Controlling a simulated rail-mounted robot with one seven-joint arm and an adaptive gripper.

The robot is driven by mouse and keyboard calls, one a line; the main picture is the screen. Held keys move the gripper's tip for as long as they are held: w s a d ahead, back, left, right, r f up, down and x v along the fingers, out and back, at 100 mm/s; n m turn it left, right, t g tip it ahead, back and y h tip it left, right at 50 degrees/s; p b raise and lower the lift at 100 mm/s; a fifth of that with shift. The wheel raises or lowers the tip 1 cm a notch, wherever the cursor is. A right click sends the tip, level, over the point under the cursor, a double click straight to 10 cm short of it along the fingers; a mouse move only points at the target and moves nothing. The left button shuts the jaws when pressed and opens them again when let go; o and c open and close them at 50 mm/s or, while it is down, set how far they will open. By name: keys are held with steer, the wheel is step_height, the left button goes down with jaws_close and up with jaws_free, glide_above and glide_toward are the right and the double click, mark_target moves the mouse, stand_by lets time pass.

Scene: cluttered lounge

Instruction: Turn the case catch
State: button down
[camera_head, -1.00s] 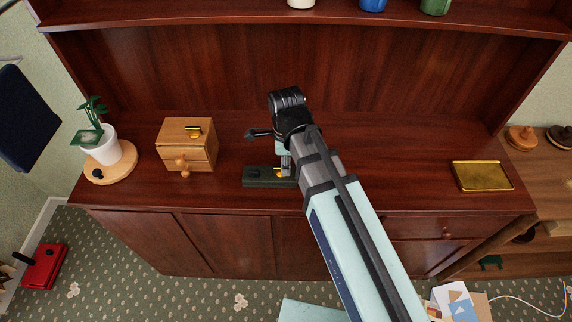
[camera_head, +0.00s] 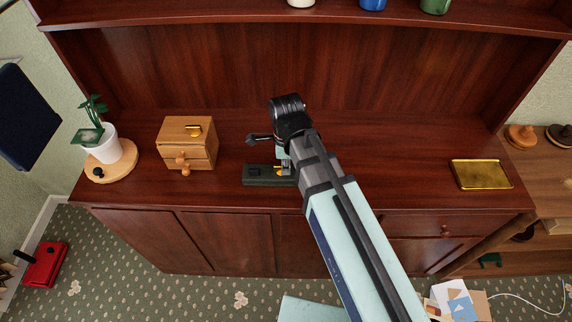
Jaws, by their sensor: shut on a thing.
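A low dark green case (camera_head: 257,175) lies on the dark wooden cabinet top, left of my arm. A small yellow catch (camera_head: 279,171) shows at its right part, partly hidden by my gripper. My gripper (camera_head: 284,168) points down over this part of the case, with its fingertips at the catch. It is shut on the catch, though the arm covers much of the contact. The right end of the case is hidden behind my arm, and the exact angle of the catch is hard to tell.
A small wooden drawer box (camera_head: 187,144) with a brass piece on top stands left of the case. A potted plant (camera_head: 103,139) on a round wooden base is farther left. A brass tray (camera_head: 481,174) lies at the right. An upper shelf (camera_head: 230,15) overhangs the back.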

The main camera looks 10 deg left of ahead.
steer(key=shift+n, duration=0.3)
steer(key=n, duration=0.3)
steer(key=n+p, duration=0.1)
steer(key=shift+w+a, duration=0.15)
steer(key=shift+w, duration=0.15)
steer(key=n, duration=0.4)
steer(key=shift+w+a+n+p, duration=0.2)
steer(key=shift+n+p, duration=0.1)
steer(key=shift+n, duration=0.1)
steer(key=n, duration=0.4)
steer(key=shift+a+n, duration=0.25)
steer(key=shift+n, duration=0.05)
steer(key=shift+a+n+p, duration=0.15)
steer(key=shift+n+p, duration=0.05)
steer(key=shift+n, duration=0.75)
steer(key=shift+a+n+p, duration=0.1)
steer(key=shift+n+p, duration=0.05)
steer(key=shift+n, duration=0.8)
steer(key=c, duration=1.2)
jaws_free()
steer(key=shift+r, duration=0.1)
